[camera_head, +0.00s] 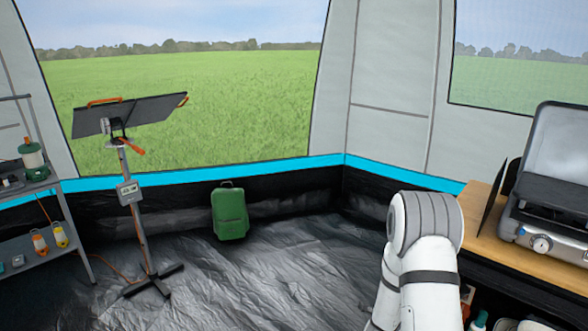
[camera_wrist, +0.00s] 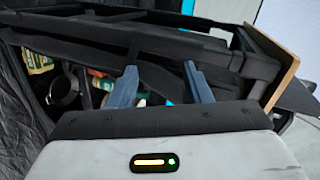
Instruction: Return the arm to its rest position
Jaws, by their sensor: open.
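My gripper (camera_wrist: 163,87) shows in the wrist view with its two blue-grey fingers apart and nothing between them. It points toward the dark underside of the wooden table, where black bars and stored items show. In the head view my white arm (camera_head: 425,260) rises at the lower right, beside the table's left end, and my gripper is not visible there.
The wooden table (camera_head: 478,222) carries a camp stove (camera_head: 555,200). A metal mug (camera_wrist: 64,92) and packets sit below. A panel stand (camera_head: 140,215), a green canister (camera_head: 229,212) and a shelf (camera_head: 35,188) stand left. The middle floor is clear.

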